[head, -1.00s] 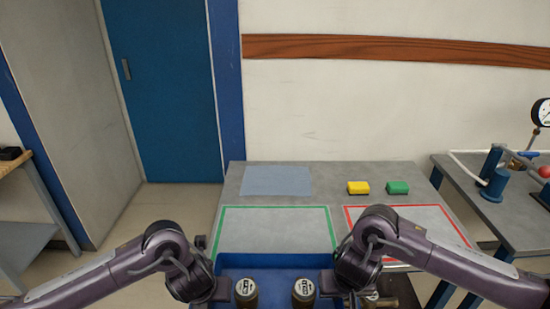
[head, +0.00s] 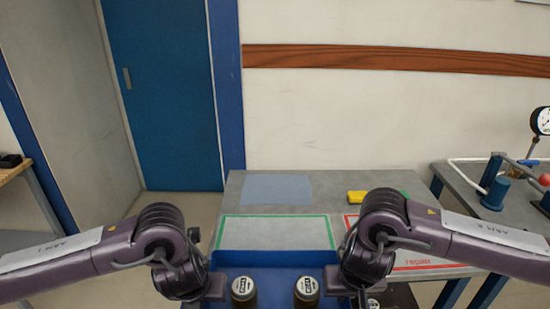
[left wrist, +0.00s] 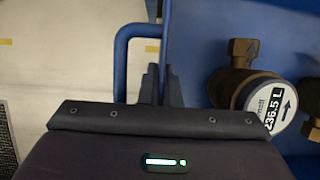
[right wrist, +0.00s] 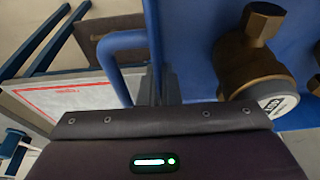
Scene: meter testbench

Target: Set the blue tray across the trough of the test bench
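The blue tray (head: 270,258) is at the bottom of the head view, in front of me over the near part of the table, with its near part cut off. Two round meters (head: 244,291) (head: 306,291) with brass fittings stand in it.
The grey table (head: 240,187) carries a green-outlined area (head: 275,232), a red-outlined area (head: 430,266), a blue-grey patch (head: 276,190) and a yellow block (head: 357,196). A green block is mostly hidden behind my right arm. Open floor lies left of the table.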

